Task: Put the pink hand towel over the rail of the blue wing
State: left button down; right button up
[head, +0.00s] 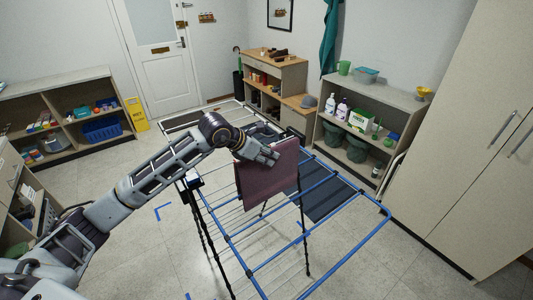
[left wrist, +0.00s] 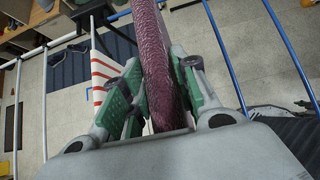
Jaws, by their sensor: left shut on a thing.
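My left gripper (head: 268,156) is shut on the pink hand towel (head: 268,184), which looks dusky pink and hangs down from the fingers over the drying rack. In the left wrist view the towel (left wrist: 158,65) passes between the green finger pads of the gripper (left wrist: 158,92). The blue wing (head: 345,248) of the rack, with blue rails, spreads out right of and below the towel in the head view. Whether the towel touches any rail or wire is unclear. My right gripper is not in view.
A dark striped cloth or mat (head: 328,198) shows by the blue wing. A red-and-white striped piece (left wrist: 103,72) is beside the fingers in the left wrist view. A shelf (head: 370,100) and tall cabinet (head: 470,130) stand right. Open floor (head: 430,280) lies near the front.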

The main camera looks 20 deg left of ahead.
aim_at(245, 174)
pick_arm(q)
jog(key=shift+f+b, duration=2.7)
jog(key=shift+f, duration=3.55)
jog(key=c, duration=1)
grip_release()
jog(key=shift+f, duration=0.15)
jog(key=shift+s, duration=0.1)
jog(key=shift+v, duration=6)
